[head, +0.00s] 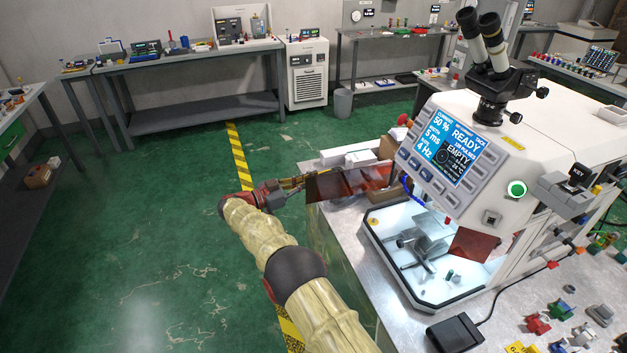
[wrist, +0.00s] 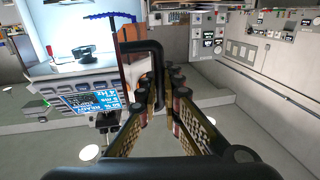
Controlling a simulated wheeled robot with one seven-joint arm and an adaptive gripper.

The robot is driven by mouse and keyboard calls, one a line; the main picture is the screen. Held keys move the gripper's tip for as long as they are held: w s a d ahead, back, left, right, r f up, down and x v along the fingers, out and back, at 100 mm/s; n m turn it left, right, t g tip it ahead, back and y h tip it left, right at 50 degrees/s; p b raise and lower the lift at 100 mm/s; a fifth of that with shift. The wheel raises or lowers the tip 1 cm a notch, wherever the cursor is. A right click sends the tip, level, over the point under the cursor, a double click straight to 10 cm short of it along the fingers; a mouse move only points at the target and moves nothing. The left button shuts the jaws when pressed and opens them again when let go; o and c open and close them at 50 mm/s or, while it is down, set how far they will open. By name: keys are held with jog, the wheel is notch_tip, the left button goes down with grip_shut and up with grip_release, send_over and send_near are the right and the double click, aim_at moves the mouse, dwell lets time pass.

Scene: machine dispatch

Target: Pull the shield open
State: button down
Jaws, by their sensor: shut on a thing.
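The shield (head: 350,182) is a dark, see-through reddish-brown panel. In the head view it stands out to the left of the machine's lit work chamber (head: 400,222), whose front is uncovered. In the wrist view the shield is nearly edge-on as a thin dark red strip (wrist: 119,75). Its black bar handle (wrist: 142,46) bends back between my fingers. My gripper (head: 296,183), also in the wrist view (wrist: 165,92), is shut on this handle at the shield's left end. The exact finger contact is partly hidden.
The machine's screen (head: 449,147) reads READY and EMPTY. A microscope (head: 492,60) tops the machine. A black pedal-like box (head: 455,333) and small coloured parts lie on the metal bench. Green floor with a yellow-black stripe (head: 238,160) is free to the left.

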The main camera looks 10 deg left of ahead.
jog(key=shift+a, duration=0.15)
jog(key=c, duration=2.3)
grip_release()
jog(key=shift+s+a, duration=0.1)
jog(key=shift+a, duration=0.05)
jog(key=v, duration=1.1)
jog(key=shift+s+a, duration=0.25)
